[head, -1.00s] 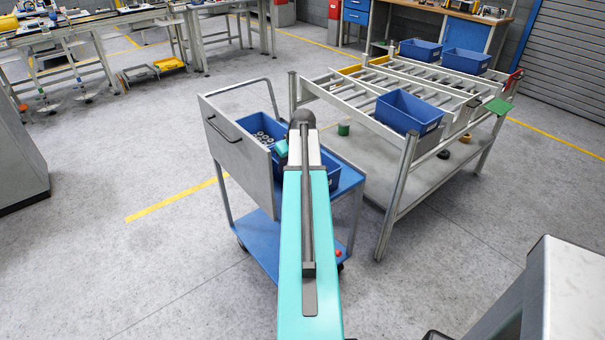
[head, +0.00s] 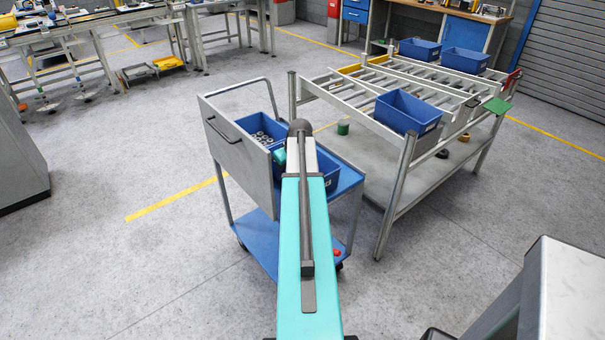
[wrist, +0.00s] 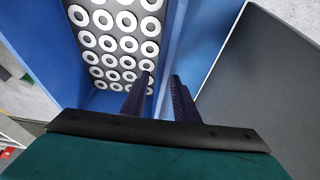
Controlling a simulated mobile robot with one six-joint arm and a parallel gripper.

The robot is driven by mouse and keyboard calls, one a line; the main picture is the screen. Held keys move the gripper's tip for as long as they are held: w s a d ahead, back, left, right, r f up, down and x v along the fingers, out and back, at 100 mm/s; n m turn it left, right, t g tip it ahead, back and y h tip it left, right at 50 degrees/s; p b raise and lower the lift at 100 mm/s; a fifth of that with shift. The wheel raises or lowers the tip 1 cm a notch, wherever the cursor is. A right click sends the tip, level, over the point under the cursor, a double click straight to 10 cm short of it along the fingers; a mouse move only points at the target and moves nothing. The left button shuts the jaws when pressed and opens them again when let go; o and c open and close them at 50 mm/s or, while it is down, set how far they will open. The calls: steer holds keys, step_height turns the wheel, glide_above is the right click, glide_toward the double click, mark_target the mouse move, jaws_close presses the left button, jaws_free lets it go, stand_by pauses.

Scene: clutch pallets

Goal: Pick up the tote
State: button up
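A blue tote (head: 283,124) filled with grey rings sits on the top deck of the cart, behind the grey side panel. Its inner blue wall (wrist: 168,45) and rows of rings show in the wrist view. A second blue tote (head: 331,180) stands nearer on the same deck, partly hidden by my arm. My gripper (wrist: 162,76) is low at the ring tote, with its two dark fingers apart. The left finger is over the rings and the right finger is by the wall's outer side. Whether they touch the wall cannot be told. My arm hides the fingers in the head view.
The cart's grey panel (head: 236,150) stands close beside the gripper, at right in the wrist view (wrist: 265,90). A roller rack (head: 402,180) with several blue totes stands right of the cart.

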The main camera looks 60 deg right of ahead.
steer(key=shift+p+x, duration=0.5)
steer(key=shift+x, duration=1.3)
jaws_close()
steer(key=shift+s+a+f, duration=0.1)
stand_by(0.4)
